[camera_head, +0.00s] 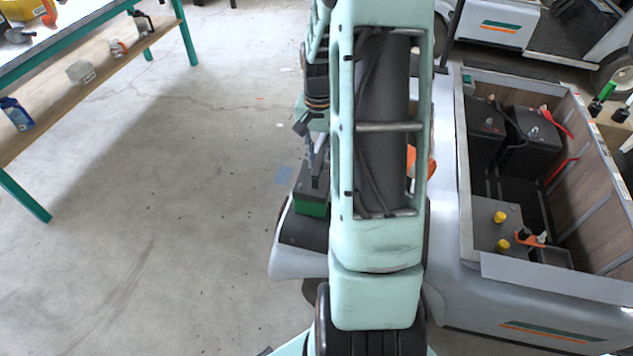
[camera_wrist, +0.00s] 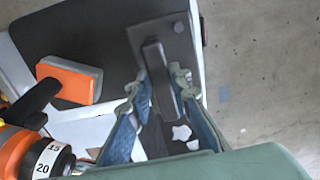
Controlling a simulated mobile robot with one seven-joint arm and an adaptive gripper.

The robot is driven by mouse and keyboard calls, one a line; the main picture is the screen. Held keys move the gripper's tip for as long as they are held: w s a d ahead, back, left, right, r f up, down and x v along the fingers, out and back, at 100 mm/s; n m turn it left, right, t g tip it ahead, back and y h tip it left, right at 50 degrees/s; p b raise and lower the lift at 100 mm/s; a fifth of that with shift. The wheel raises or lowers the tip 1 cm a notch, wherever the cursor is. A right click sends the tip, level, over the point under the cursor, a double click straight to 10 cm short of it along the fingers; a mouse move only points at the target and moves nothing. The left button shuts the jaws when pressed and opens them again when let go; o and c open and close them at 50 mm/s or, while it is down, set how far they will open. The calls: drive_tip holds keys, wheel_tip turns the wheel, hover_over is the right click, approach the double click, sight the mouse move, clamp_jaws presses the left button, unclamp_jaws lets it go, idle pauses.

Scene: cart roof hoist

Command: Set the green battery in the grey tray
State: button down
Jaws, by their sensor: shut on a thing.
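The green battery (camera_head: 311,207) shows in the head view just left of my arm, with a dark top and a green side. In the wrist view its dark top (camera_wrist: 178,34) carries a black bar handle (camera_wrist: 157,75). My gripper (camera_head: 316,170) is shut on that handle, with one blue-padded finger on each side of it in the wrist view (camera_wrist: 158,90). The battery is over a dark panel of the cart; I cannot tell whether it touches it. The cart's open grey tray (camera_head: 465,190) is at the right, apart from the battery.
The tray holds black batteries (camera_head: 536,135) and a grey block with yellow caps (camera_head: 492,222); a dark gap lies among them. An orange-and-grey block (camera_wrist: 70,80) lies on the panel. A green-framed workbench (camera_head: 100,20) stands at left, with clear floor between.

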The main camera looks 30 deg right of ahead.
drive_tip(key=shift+w+r+p, duration=0.1)
drive_tip(key=shift+r+p, duration=1.7)
drive_tip(key=shift+r, duration=0.8)
drive_tip(key=shift+a, duration=0.1)
